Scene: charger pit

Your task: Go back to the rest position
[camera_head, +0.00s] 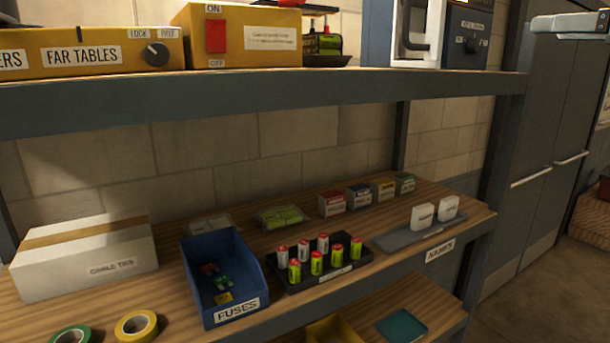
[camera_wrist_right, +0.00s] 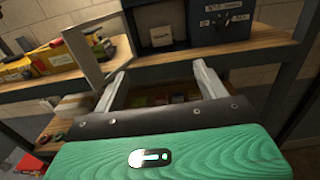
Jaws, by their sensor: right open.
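My right gripper (camera_head: 560,25) shows only in part at the top right edge of the head view, in front of the grey lockers. In the right wrist view its two pale fingers stand wide apart, with nothing held in the gap (camera_wrist_right: 159,72). Beyond the fingers are the upper shelf and a dark blue-grey box (camera_wrist_right: 228,27) with an open front. My left gripper is not in view.
The upper shelf (camera_head: 260,102) bears a yellow switch box (camera_head: 185,35) and the blue-grey box (camera_head: 473,50). The lower shelf holds a blue fuses bin (camera_head: 222,283), a black battery tray (camera_head: 325,276), a white cable ties box (camera_head: 85,262) and tape rolls.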

